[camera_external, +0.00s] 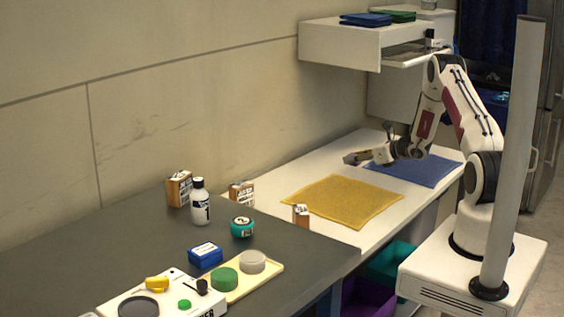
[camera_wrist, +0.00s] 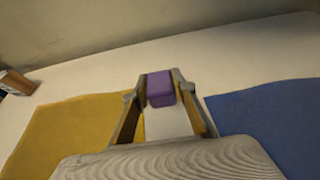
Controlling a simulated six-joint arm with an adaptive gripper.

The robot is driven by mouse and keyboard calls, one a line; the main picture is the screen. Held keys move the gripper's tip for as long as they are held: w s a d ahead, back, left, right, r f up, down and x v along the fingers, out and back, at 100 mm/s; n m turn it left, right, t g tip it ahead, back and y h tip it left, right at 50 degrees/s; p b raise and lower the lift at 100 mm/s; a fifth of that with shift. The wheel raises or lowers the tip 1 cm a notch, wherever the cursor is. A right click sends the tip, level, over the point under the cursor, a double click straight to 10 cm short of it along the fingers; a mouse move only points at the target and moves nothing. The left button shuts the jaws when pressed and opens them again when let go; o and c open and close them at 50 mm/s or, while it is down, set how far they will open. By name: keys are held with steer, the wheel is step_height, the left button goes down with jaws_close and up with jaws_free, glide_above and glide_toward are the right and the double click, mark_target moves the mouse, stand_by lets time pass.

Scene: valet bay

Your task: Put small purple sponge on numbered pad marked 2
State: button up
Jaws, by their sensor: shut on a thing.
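The small purple sponge (camera_wrist: 160,88) sits between the two fingertips of my gripper (camera_wrist: 160,97) in the wrist view. The fingers are shut on its sides. In the external view my gripper (camera_external: 356,157) is held out to the left over the white table, behind the yellow mat and left of the blue mat; the sponge is too small to make out clearly there. I see no pad with a readable number 2 in either view.
A yellow mat (camera_external: 344,201) and a blue mat (camera_external: 413,168) lie on the white table (camera_external: 280,220). Small boxes (camera_external: 301,215), a bottle (camera_external: 200,203), a teal tin (camera_external: 242,227) and a yellow tray (camera_external: 262,278) stand toward the left. A wall shelf (camera_external: 340,47) is behind.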

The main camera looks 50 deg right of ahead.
mark_target(359, 165)
steer(key=shift+f, duration=1.7)
steer(key=shift+f, duration=0.2)
steer(key=o, duration=0.8)
steer(key=shift+r, duration=0.1)
steer(key=shift+r, duration=0.15)
steer(key=v, duration=0.5)
steer(key=shift+d, duration=0.1)
step_height(359, 165, up, 5)
steer(key=shift+f, duration=0.1)
steer(key=shift+r, duration=1)
